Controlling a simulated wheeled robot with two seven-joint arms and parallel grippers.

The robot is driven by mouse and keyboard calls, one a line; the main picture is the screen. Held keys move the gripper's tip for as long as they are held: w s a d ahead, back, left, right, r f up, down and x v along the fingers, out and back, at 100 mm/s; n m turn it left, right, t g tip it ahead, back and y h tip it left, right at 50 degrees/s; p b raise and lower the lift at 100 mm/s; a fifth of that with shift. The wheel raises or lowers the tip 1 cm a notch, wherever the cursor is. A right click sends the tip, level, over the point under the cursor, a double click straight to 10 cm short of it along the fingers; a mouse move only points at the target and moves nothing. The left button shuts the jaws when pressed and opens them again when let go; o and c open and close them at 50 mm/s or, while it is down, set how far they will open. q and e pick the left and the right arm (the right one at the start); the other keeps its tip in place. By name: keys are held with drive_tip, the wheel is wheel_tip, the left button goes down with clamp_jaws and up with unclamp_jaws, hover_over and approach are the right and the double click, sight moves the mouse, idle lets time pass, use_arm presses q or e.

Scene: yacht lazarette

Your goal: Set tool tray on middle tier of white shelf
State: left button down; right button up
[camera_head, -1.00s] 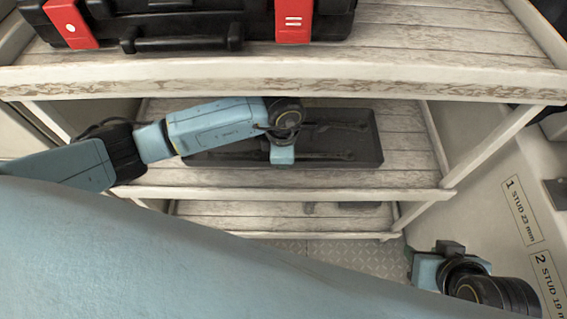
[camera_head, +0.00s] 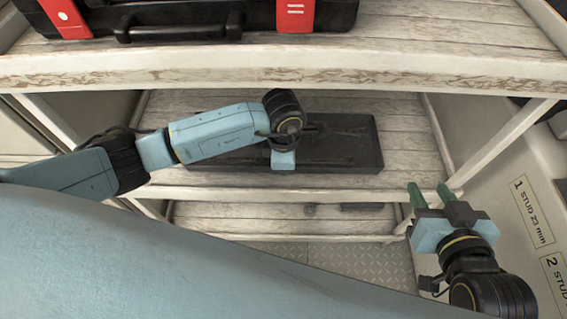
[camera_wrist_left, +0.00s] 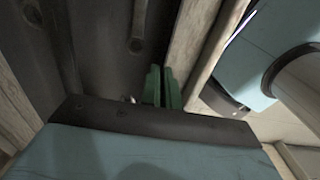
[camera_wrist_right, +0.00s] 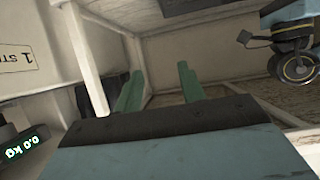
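The tool tray (camera_head: 340,163) is dark, shallow and rectangular, with long dark tools (camera_head: 345,130) inside. It is on the middle tier (camera_head: 410,150) of the white shelf, near its front edge. My left gripper (camera_wrist_left: 163,88) reaches over the tray's front side. In the left wrist view its green fingers are almost together at the tray's edge and appear shut on its rim. In the head view its fingers are hidden behind its body. My right gripper (camera_head: 433,195) is open and empty, just in front of the shelf's right post.
A black case with red latches (camera_head: 295,15) stands on the top tier. The bottom tier (camera_head: 255,215) holds small dark items. A wall with stud labels (camera_head: 532,212) is at the right. A scale display (camera_wrist_right: 25,145) shows in the right wrist view.

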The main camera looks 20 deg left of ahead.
use_arm(q)
drive_tip(key=c, duration=2.1)
unclamp_jaws()
drive_tip(key=o, duration=0.5)
drive_tip(key=shift+c, duration=0.2)
use_arm(e)
drive_tip(key=shift+r, duration=0.1)
use_arm(q)
drive_tip(key=shift+r, duration=0.25)
wheel_tip(320, 180, up, 6)
drive_tip(key=p, duration=0.3)
drive_tip(key=shift+r, duration=0.55)
use_arm(e)
drive_tip(key=s+d+f+g+h, duration=0.2)
drive_tip(key=s+d+f+g, duration=0.2)
drive_tip(key=s+f+g, duration=0.3)
drive_tip(key=shift+s+d+f+m+g+h, duration=0.3)
drive_tip(key=shift+s+d+f+g, duration=0.15)
drive_tip(key=shift+s, duration=1.2)
use_arm(q)
drive_tip(key=shift+o, duration=0.3)
